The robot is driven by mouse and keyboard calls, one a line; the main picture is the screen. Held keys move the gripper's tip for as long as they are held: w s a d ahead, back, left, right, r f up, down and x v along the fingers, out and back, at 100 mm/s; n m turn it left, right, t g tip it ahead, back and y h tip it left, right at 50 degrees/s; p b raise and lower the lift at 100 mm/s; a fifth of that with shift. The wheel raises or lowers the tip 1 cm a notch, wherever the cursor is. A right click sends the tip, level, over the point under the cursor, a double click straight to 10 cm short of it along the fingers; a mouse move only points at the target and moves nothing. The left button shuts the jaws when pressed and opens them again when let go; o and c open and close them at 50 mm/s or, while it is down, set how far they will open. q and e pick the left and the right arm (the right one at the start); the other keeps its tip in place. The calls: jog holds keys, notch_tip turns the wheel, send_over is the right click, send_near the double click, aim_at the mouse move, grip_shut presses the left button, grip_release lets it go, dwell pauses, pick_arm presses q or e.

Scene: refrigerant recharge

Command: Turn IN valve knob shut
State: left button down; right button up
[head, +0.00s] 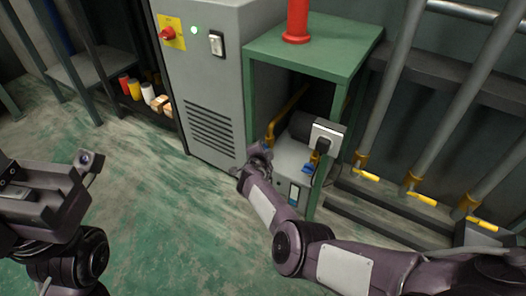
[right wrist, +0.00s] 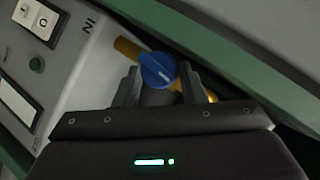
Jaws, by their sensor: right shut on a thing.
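The blue IN valve knob (right wrist: 157,69) shows in the right wrist view, on a yellow pipe (right wrist: 127,48) beside the "IN" label (right wrist: 89,23). My right gripper (right wrist: 160,80) is shut on this knob, one finger on each side. In the head view my right gripper (head: 258,156) is at the left front of the grey recovery machine (head: 291,160), and hides the IN knob there. My left gripper (head: 40,188) is at the left, away from the machine; its fingers are not clear.
The machine sits inside a green frame (head: 345,55) with a red cylinder (head: 297,20) on top. Another blue knob (head: 308,168) is on the machine's right. A grey cabinet (head: 205,90) stands left. Pipes with yellow handles (head: 421,199) are at the right. The floor at left is clear.

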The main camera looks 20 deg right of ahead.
jog(key=shift+s+f, duration=0.1)
dwell(0.4)
jog(key=o, duration=0.7)
